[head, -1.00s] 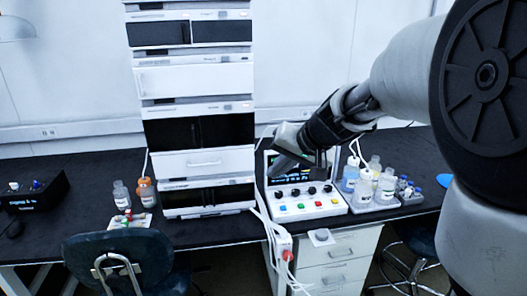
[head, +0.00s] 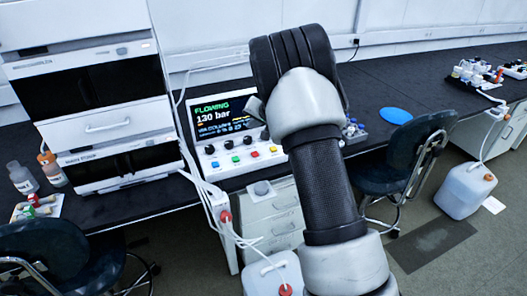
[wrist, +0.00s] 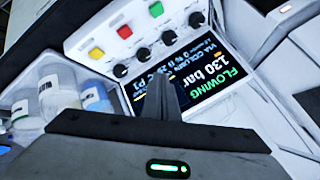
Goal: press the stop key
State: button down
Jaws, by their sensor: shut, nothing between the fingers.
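The control box (head: 226,130) stands on the bench with a lit screen reading "FLOWING 130 bar". A row of coloured keys lies along its front, below several black knobs. The red key (head: 254,154) sits between the yellow key (head: 272,150) and the green key (head: 235,160); key labels are too small to read. In the wrist view the red key (wrist: 124,31) is upper left, past the knobs. My gripper (wrist: 161,80) is shut and empty, its fingertips in front of the screen (wrist: 200,70), apart from the red key in the picture. In the head view my wrist mostly hides the gripper.
A stack of instruments (head: 95,100) stands left of the box. White tubes (head: 195,175) hang over the bench edge. A chair (head: 410,160) is at right.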

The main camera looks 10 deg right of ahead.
jog(key=shift+w+d+f, duration=0.65)
jog(key=shift+w+f, duration=0.05)
jog(key=shift+f, duration=0.25)
jog(key=shift+f, duration=0.15)
jog(key=b, duration=0.5)
send_over(255, 154)
jog(key=f, duration=0.7)
jog(key=shift+s+d+f, duration=0.1)
jog(key=shift+s+d, duration=0.1)
jog(key=shift+s, duration=0.2)
jog(key=shift+f+b, duration=0.7)
jog(key=shift+b, duration=0.35)
jog(key=shift+f, duration=0.15)
jog(key=shift+f+b, duration=0.3)
jog(key=shift+b, duration=0.55)
